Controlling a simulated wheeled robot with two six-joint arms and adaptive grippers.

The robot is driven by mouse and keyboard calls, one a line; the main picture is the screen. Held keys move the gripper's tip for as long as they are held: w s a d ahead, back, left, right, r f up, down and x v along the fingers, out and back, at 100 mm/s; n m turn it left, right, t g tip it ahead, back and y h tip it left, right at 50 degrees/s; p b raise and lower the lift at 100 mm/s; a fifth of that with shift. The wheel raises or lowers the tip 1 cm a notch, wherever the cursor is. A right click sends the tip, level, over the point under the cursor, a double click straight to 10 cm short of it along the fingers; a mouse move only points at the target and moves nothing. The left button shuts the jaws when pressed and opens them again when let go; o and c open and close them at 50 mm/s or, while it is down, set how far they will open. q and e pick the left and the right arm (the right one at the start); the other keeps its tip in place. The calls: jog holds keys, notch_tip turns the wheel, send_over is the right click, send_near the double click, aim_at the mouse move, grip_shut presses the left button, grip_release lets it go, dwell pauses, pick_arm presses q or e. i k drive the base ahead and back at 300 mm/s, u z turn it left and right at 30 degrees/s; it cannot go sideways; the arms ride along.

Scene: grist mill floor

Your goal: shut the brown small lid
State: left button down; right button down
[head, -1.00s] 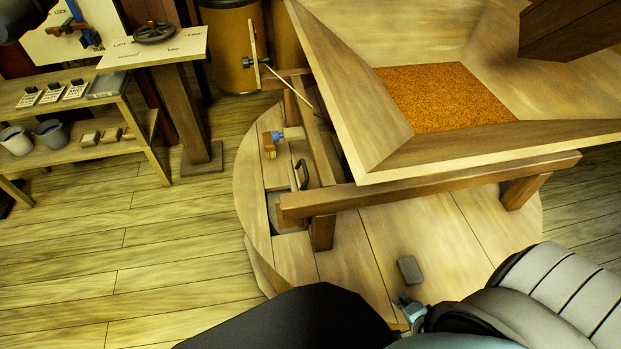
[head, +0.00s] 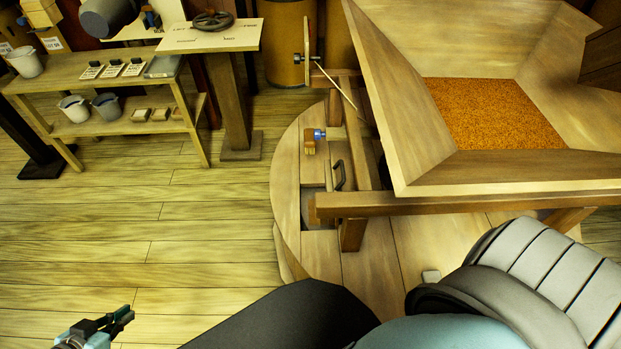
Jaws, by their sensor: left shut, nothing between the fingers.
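The small brown lid (head: 330,178) is in the round wooden mill casing (head: 285,170), left of the hopper. It has a black handle (head: 340,177) and appears raised beside a dark square opening (head: 312,212). The hopper frame partly hides this spot, so I cannot tell its exact angle. My left gripper (head: 128,314) is at the lower left, over the floor, shut and empty, well apart from the lid. My right gripper is not in view.
A hopper (head: 400,110) of orange grain stands on a beam frame (head: 450,203) right of the lid. A blue-and-tan brush (head: 311,142) lies on the casing behind the opening. A shelf (head: 130,127) with buckets is at the back left. The floor between is clear.

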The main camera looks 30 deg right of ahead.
aim_at(330, 168)
jog(key=u, duration=0.8)
jog(key=i, duration=0.5)
jog(key=z, duration=2.6)
jog(key=i, duration=0.3)
jog(key=z, duration=0.85)
